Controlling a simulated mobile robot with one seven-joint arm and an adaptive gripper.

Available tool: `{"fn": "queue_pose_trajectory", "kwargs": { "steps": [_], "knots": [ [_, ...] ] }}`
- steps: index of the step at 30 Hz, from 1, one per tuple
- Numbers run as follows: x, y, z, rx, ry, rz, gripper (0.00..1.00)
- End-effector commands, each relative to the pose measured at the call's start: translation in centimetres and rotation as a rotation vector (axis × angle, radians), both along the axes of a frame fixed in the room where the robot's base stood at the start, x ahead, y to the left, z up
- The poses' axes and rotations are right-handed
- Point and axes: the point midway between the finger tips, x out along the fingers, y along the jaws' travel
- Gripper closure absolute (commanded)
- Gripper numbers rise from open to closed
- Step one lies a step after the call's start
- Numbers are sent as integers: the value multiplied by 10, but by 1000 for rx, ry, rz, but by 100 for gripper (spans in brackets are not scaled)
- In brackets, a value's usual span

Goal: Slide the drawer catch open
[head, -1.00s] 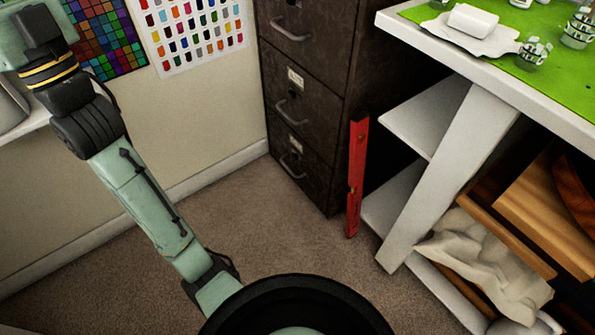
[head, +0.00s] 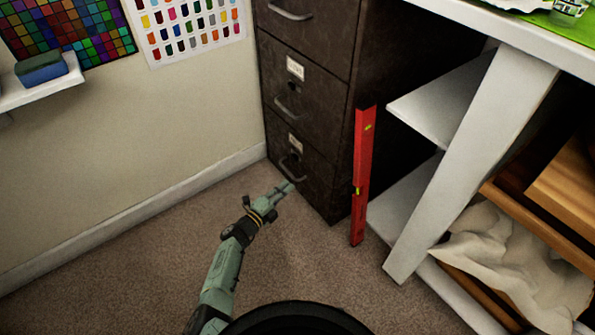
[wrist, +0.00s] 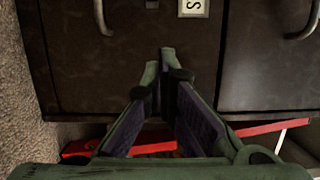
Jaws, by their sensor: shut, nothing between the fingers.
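The dark brown filing cabinet (head: 305,100) stands against the wall in the head view. Its bottom drawer (head: 318,175) has a curved metal handle (head: 290,170) and a white label (head: 295,143). A small dark catch (wrist: 151,3) sits between that handle and the label, cut by the top edge of the wrist view.
A red spirit level (head: 361,175) leans upright by the cabinet's right front corner; it also shows behind my fingers in the wrist view (wrist: 270,127). A white workbench (head: 465,160) with shelves stands at the right. Carpet (head: 150,270) left of my arm is clear.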

Motion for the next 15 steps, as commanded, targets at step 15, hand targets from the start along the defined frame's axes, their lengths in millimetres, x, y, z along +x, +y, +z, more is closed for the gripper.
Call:
{"fn": "queue_pose_trajectory", "kwargs": {
  "steps": [15],
  "knots": [
    [-4,-6,-16,15,15,-17,100]
  ]
}}
